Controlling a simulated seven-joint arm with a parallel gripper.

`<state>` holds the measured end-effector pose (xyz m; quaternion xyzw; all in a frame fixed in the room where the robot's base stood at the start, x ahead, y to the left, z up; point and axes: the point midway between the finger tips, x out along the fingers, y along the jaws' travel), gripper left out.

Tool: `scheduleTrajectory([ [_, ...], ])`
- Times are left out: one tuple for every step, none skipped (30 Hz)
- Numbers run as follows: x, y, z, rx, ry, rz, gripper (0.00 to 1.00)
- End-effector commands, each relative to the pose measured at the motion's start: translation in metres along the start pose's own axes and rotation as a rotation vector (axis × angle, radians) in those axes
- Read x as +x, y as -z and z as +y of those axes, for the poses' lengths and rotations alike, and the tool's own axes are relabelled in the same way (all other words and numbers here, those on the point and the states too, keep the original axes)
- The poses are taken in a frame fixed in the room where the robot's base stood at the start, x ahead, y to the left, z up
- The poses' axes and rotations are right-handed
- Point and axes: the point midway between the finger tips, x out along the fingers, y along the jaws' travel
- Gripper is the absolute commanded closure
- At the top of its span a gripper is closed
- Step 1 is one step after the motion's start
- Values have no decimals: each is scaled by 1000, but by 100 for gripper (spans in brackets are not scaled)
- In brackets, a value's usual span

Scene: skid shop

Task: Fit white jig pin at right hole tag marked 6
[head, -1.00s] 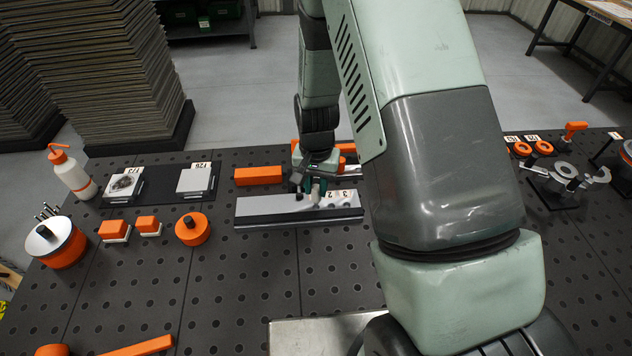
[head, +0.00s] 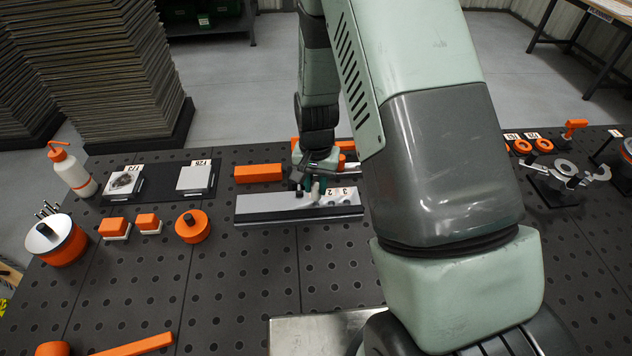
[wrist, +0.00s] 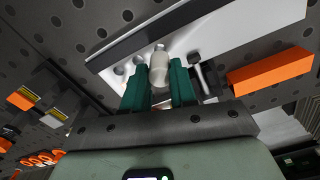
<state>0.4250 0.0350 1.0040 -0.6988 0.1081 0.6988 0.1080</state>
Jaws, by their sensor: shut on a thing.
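My gripper (wrist: 158,72) is shut on the white jig pin (wrist: 159,66), whose rounded body sits between the two teal fingers in the wrist view. The pin also shows small and pale in the head view (head: 315,189). It is at the silver plate (head: 270,207), over or at its surface; I cannot tell whether its end is in a hole. The plate (wrist: 225,35) shows dark round holes left of the pin in the wrist view. Small number tags (head: 337,192) stand on the plate right of the gripper; I cannot read a 6.
A dark peg (head: 299,191) stands on the plate just left of the pin. An orange block (head: 258,174) lies behind the plate, with more orange parts behind my gripper. Orange round parts (head: 192,227) stand left. The perforated table in front is mostly clear.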

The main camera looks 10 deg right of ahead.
Motion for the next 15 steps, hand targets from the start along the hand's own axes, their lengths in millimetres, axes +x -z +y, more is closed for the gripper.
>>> scheduleTrajectory([
  [1, 0, 0, 0, 0, 0, 100],
  [1, 0, 0, 0, 0, 0, 100],
  [2, 0, 0, 0, 0, 0, 100],
  [2, 0, 0, 0, 0, 0, 100],
  [3, 0, 0, 0, 0, 0, 100],
  [4, 0, 0, 0, 0, 0, 100],
  [4, 0, 0, 0, 0, 0, 100],
  [5, 0, 0, 0, 0, 0, 100],
  [6, 0, 0, 0, 0, 1, 100],
  [6, 0, 0, 0, 0, 1, 100],
  [7, 0, 0, 0, 0, 1, 100],
  [8, 0, 0, 0, 0, 1, 100],
  [8, 0, 0, 0, 0, 1, 100],
  [9, 0, 0, 0, 0, 1, 100],
  [10, 0, 0, 0, 0, 1, 100],
])
